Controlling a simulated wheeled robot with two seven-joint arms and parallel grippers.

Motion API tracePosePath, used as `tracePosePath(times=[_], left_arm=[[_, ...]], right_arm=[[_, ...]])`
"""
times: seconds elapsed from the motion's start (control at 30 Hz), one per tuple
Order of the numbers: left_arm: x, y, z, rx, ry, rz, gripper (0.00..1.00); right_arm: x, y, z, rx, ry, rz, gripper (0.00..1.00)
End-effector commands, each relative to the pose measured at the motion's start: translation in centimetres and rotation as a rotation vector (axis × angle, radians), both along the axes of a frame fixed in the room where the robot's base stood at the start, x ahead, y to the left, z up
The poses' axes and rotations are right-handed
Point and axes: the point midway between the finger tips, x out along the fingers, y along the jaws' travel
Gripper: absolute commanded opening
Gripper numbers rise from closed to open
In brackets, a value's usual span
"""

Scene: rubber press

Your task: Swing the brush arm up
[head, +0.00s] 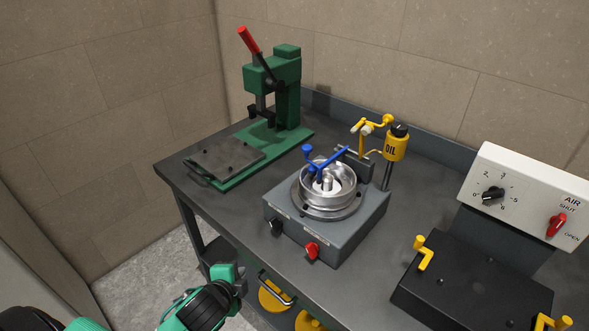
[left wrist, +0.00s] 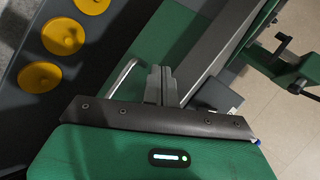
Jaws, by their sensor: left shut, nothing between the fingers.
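A blue arm (head: 330,163) with an upright blue knob lies low across a round metal bowl (head: 327,195) on a grey box-shaped unit (head: 330,232). A yellow arm (head: 368,128) with a pale end piece stands raised behind it, beside the oil bottle. No label shows which one is the brush arm. My left gripper (head: 243,282) is at the bench's front edge, below and left of the unit, apart from both arms. In the left wrist view its fingers (left wrist: 160,86) are together and empty. My right gripper is not in view.
A green press (head: 288,92) with a red lever stands at the back left. A yellow oil bottle (head: 396,145) stands behind the unit. A white air panel (head: 525,200) and a black box (head: 465,285) with yellow handles are at the right. A metal handle (head: 276,287) sits under the front edge.

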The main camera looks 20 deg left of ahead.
Motion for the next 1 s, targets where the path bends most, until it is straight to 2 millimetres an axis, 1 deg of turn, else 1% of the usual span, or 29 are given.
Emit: tracePosePath(times=[0.03,0.1,0.2,0.27,0.4,0.5,0.6,0.73,0.83,1.0], left_arm=[[1.2,0.4,2.1,0.105,-0.063,-0.079,0.00],[2.5,0.7,4.4,0.246,-0.137,-0.180,0.00],[4.3,0.8,7.4,0.459,-0.239,-0.321,0.00],[5.5,0.9,8.9,0.595,-0.299,-0.403,0.00],[7.8,0.8,12.0,0.940,-0.437,-0.589,0.00],[9.0,0.5,14.0,1.191,-0.531,-0.706,0.00],[9.8,0.1,15.7,1.415,-0.612,-0.798,0.00],[10.3,-0.3,17.0,1.639,-0.687,-0.881,0.00],[10.4,-0.5,17.6,1.743,-0.725,-0.916,0.00],[10.5,-0.6,17.8,1.808,-0.746,-0.937,0.00]], right_arm=[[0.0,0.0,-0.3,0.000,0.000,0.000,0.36],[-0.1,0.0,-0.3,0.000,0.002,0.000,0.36],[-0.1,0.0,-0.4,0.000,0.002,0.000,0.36],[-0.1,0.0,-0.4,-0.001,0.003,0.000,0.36],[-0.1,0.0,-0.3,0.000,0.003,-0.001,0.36],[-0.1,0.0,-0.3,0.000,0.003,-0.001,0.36],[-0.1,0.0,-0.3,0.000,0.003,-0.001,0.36],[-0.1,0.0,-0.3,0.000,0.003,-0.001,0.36],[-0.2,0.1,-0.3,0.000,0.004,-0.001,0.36],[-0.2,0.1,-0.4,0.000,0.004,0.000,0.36]])
